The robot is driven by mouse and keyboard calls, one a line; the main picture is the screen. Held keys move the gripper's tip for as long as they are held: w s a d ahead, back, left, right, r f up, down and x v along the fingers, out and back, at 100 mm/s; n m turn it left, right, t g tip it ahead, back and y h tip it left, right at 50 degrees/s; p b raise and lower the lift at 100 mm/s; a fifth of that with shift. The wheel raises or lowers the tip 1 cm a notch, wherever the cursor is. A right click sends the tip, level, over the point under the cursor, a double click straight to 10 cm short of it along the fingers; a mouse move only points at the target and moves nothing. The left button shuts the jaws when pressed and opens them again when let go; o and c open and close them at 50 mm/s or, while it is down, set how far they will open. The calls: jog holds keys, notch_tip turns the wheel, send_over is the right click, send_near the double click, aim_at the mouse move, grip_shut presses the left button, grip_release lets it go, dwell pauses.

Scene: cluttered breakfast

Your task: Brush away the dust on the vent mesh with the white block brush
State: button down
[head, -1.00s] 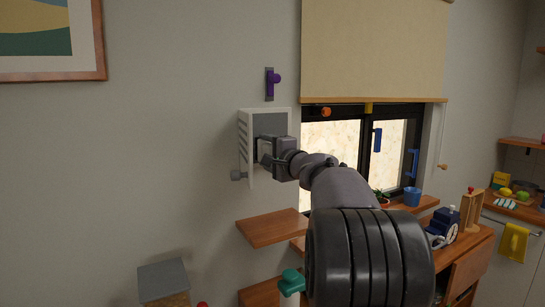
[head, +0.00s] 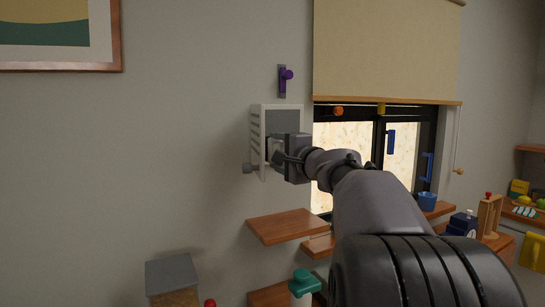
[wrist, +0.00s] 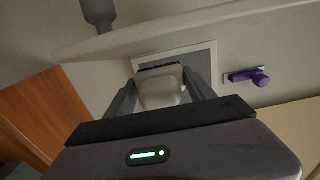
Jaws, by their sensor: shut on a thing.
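The vent is on the wall left of the window, with a grey mesh (head: 285,121) in a white frame. It also shows in the wrist view (wrist: 199,60). A white louvred panel (head: 257,138) stands out at its left side, with a grey knob (head: 249,168). My gripper (head: 276,153) is in front of the lower mesh. In the wrist view its fingers (wrist: 161,88) are shut on the white block brush (wrist: 161,93). The brush's dark bristle end (wrist: 159,67) faces the mesh; I cannot tell whether it touches. No dust can be made out.
A purple wall knob (head: 284,79) sits just above the vent. A wooden shelf (head: 287,226) juts out below. The window (head: 345,146) and blind (head: 388,50) are to the right.

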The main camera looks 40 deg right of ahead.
jog(key=shift+s, duration=0.2)
jog(key=shift+b+v, duration=0.5)
jog(key=shift+v, duration=1)
jog(key=shift+w, duration=0.15)
